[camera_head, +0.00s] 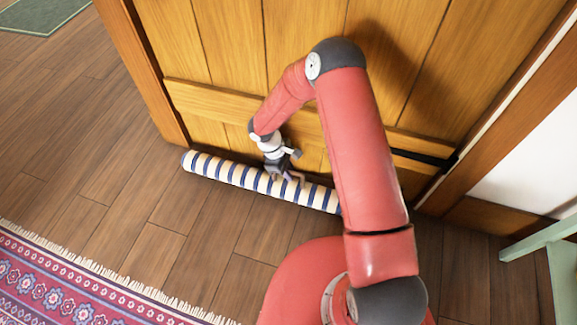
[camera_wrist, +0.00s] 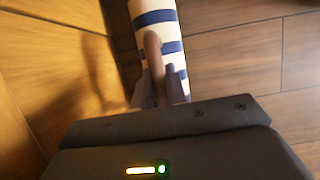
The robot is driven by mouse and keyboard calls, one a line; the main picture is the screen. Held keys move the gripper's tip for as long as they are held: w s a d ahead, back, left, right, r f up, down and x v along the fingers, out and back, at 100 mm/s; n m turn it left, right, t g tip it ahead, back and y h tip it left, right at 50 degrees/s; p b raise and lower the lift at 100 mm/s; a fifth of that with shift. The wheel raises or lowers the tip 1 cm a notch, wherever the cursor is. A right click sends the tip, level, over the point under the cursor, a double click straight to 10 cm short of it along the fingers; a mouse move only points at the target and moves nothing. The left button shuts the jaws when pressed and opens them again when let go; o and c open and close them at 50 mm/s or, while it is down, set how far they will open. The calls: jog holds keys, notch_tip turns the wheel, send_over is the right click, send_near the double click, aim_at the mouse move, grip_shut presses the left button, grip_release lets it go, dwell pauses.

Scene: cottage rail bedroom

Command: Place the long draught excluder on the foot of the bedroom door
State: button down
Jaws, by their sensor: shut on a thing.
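The long draught excluder (camera_head: 235,174) is a cream roll with navy stripes. It lies lengthwise along the foot of the wooden bedroom door (camera_head: 235,60), close to its lower edge. Its left end is near the door's left edge, and its right end is hidden behind my arm. My gripper (camera_head: 285,175) is above the roll's middle, shut on a tan strap-like part of it. In the wrist view the striped roll (camera_wrist: 155,18) runs away from the fingers (camera_wrist: 164,88), with the tan part (camera_wrist: 153,50) between them. I cannot tell whether the roll touches the floor or the door.
A fringed patterned rug (camera_head: 75,285) lies at the lower left, and a green mat (camera_head: 40,14) at the upper left. A pale green wooden piece of furniture (camera_head: 545,240) stands at the right.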

jog(key=shift+f, duration=0.2)
jog(key=shift+f, duration=0.15)
jog(key=c, duration=1.4)
grip_release()
